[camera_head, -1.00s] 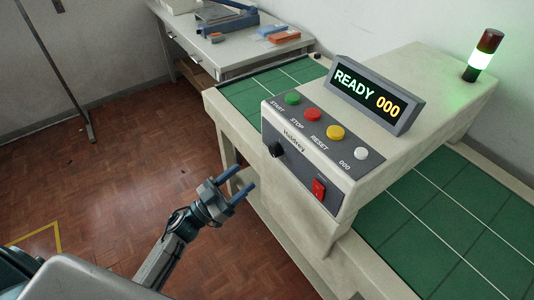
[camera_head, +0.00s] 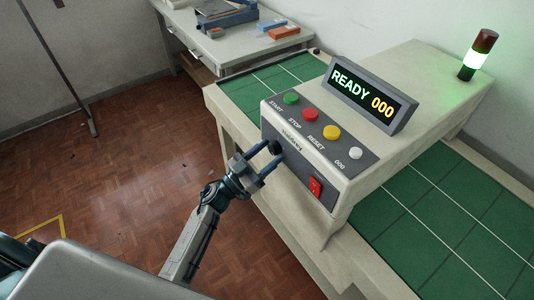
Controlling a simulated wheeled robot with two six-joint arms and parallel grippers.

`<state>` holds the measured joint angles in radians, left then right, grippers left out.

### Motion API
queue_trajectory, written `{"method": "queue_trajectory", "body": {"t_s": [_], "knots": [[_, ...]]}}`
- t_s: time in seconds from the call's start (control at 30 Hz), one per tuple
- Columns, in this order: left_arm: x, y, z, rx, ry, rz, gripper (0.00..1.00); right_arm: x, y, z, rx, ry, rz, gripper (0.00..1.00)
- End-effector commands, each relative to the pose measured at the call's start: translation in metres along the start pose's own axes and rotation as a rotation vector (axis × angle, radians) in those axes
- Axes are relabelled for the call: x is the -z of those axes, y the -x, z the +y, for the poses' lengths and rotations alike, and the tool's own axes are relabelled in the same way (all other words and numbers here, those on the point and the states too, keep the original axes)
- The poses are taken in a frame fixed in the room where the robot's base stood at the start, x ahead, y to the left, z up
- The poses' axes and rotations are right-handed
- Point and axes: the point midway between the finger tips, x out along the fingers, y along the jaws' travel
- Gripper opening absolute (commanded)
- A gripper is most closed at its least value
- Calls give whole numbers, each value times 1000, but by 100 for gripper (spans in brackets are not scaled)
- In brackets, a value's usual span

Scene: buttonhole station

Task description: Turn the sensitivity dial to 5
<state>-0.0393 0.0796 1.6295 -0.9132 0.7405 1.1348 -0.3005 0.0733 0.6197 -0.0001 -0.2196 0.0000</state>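The sensitivity dial (camera_head: 275,147) is a small black knob on the sloped front of the grey control panel (camera_head: 325,163). Its pointer and scale marks are too small to read. My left gripper (camera_head: 271,151) is at the dial, its two blue fingers apart, one on the upper left and one on the lower right of the knob. I cannot tell whether the fingers touch it. My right gripper is out of view.
The panel carries a green button (camera_head: 291,98), a red button (camera_head: 309,114), a yellow button (camera_head: 331,132), a white button (camera_head: 355,153) and a red rocker switch (camera_head: 315,187). The display (camera_head: 370,94) reads READY 000. The signal tower (camera_head: 478,55) glows green.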

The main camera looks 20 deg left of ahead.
Motion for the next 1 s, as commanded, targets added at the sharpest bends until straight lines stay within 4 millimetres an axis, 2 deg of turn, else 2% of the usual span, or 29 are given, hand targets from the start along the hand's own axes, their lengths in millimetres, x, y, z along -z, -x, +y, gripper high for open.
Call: {"method": "queue_trajectory", "body": {"t_s": [0.03, 0.2, 0.57, 1.0], "knots": [[0, 0, 0, 0, 0, 0, 45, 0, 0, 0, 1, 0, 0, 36], [0, 0, 0, 0, 0, 0, 12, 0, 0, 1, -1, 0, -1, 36], [0, 0, -1, -19, -47, 0, 12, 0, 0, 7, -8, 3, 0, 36], [1, 0, -5, -148, -358, 0, 12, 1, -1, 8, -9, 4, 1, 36]]}}
